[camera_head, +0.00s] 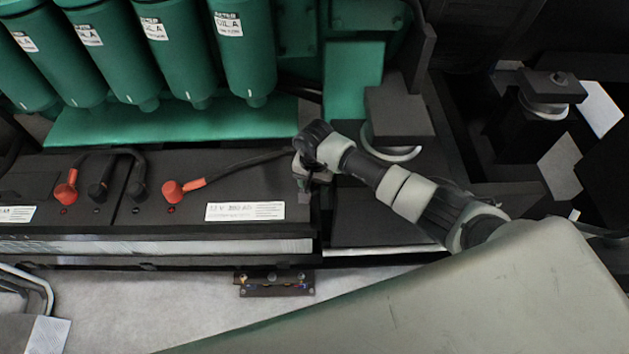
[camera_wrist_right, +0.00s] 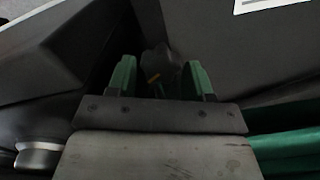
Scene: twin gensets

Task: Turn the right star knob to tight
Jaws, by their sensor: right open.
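The star knob (camera_wrist_right: 162,66) is a dark, lobed knob with a small orange-yellow mark in the right wrist view. My right gripper (camera_wrist_right: 160,78) is open, with a green-lined finger on each side of the knob. The knob shows between the fingers near their tips; I cannot tell whether either finger touches it. In the head view my right gripper (camera_head: 309,188) points down at the right end of the battery box, and I cannot make out the knob there. My left gripper is not in view.
Black batteries (camera_head: 150,192) with red and black terminal caps and cables lie left of my right gripper. Green oil cylinders (camera_head: 180,50) stand behind them. A dark block (camera_head: 398,110) stands close to my right forearm. Pale floor (camera_head: 190,305) is open in front.

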